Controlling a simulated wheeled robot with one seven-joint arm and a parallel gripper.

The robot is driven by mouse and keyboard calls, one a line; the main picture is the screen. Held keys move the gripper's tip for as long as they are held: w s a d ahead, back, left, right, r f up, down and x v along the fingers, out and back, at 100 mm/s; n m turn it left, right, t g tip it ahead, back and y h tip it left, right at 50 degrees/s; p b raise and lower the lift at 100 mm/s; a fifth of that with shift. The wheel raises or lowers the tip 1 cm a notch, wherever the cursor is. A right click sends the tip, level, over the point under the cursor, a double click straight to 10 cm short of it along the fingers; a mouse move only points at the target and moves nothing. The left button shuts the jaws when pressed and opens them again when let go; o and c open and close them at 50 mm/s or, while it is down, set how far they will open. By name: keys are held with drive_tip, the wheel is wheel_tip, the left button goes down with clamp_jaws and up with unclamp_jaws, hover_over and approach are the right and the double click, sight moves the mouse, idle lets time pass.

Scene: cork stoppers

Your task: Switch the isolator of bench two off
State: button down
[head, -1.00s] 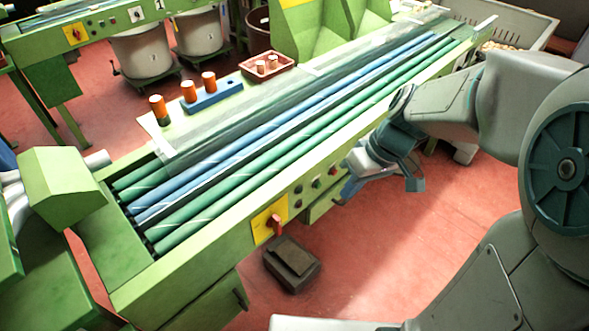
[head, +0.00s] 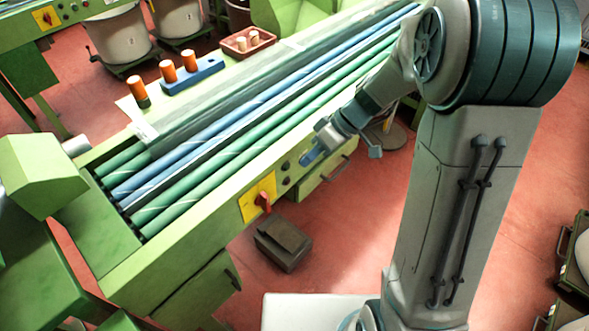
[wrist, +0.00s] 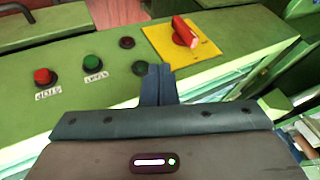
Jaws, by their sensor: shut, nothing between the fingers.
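The near green bench carries an isolator, a red rotary knob (head: 263,200) on a yellow plate (head: 248,206), on its front face. In the wrist view the red knob (wrist: 185,33) shows at the upper right on its yellow plate (wrist: 160,40), seen at a slant; I cannot read its setting marks. My gripper (head: 308,158) is shut and empty at the bench front, to the right of the isolator. In the wrist view its closed fingers (wrist: 158,82) point towards the lower edge of the yellow plate, apart from the knob as far as I can tell.
A red button (wrist: 43,77), a green button (wrist: 92,62) and small dark ones sit beside the isolator. Another bench at the far left has a similar red switch (head: 47,17). A dark pedal box (head: 284,243) lies on the floor below.

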sight(264, 202)
drive_tip(key=s+a+f+p, duration=0.1)
drive_tip(key=s+a+f, duration=0.3)
drive_tip(key=a+f, duration=0.3)
drive_tip(key=shift+a, duration=0.45)
drive_tip(key=shift+w+d+f, duration=0.1)
drive_tip(key=shift+w+d, duration=0.05)
